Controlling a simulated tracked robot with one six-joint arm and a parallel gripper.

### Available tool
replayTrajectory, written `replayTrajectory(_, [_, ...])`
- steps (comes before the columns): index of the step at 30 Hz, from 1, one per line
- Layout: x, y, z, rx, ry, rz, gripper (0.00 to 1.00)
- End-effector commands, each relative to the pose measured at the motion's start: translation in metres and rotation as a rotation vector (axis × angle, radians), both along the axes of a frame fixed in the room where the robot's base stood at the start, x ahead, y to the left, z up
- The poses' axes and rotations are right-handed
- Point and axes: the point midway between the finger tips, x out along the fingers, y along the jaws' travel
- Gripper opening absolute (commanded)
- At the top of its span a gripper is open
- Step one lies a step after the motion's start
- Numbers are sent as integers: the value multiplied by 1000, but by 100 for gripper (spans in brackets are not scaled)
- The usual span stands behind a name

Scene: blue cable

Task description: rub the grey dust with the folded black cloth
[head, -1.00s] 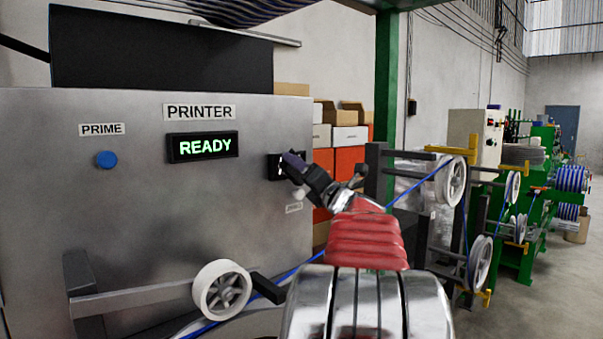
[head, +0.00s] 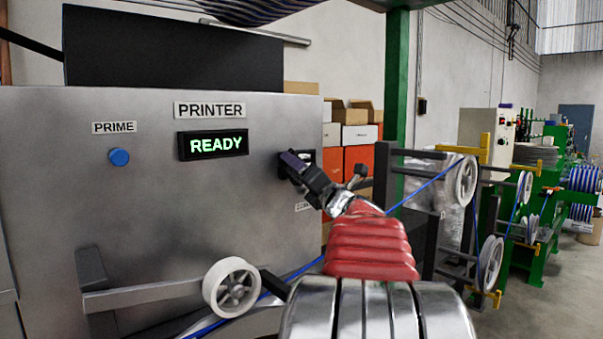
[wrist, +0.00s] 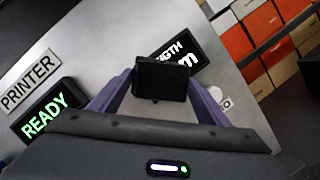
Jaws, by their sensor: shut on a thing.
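My gripper (head: 290,162) is at the printer's front panel, over the dark length display at its right side. In the wrist view, the purple fingers (wrist: 163,92) are shut on the folded black cloth (wrist: 161,79), a small dark square block between their tips. The cloth covers part of the length display (wrist: 187,50), with some white lettering showing beside it. Whether the cloth touches the panel I cannot tell. I cannot make out the grey dust in either view; the cloth or gripper may hide it.
The printer (head: 150,220) has a lit READY display (head: 213,144) and a blue PRIME button (head: 119,157). A white pulley (head: 231,287) with blue cable is below. Boxes (head: 357,160) and a green post (head: 397,90) stand behind my arm.

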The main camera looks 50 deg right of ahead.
Motion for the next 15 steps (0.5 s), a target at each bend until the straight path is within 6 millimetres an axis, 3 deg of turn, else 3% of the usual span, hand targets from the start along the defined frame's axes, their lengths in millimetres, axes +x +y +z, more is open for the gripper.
replayTrajectory(9, [5, 20, 0, -1, 0, 3, 52])
replayTrajectory(15, [6, 22, 0, 0, 0, 1, 52])
